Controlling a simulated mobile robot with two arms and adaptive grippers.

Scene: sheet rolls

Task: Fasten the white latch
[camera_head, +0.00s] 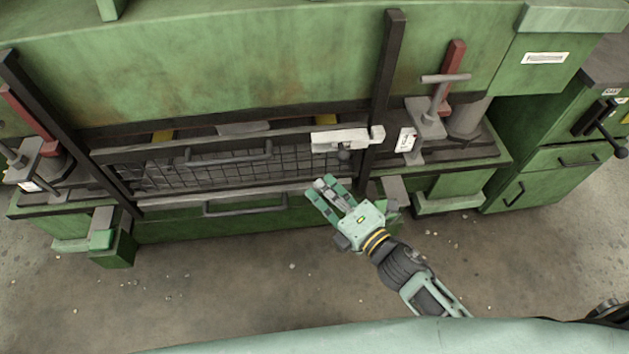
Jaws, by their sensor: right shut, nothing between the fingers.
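The white latch (341,138) is a short pale bar at the right end of the mesh guard (205,172). It lies roughly level, its right end at the dark upright post, with a dark round knob (344,155) under it. My right gripper (322,188) is just below the latch and knob, apart from them in the picture. Its fingers point up and left, and it is shut and empty. Its fingertips appear close to the guard's lower rail; I cannot tell if they touch. My left gripper is not in view.
The green machine fills the back. Dark slanted posts (386,75) stand at both ends of the guard. A clamp with a grey T-handle (445,78) stands right of the latch. A handle (245,207) sits on the lower rail. The floor (230,280) in front is mostly clear.

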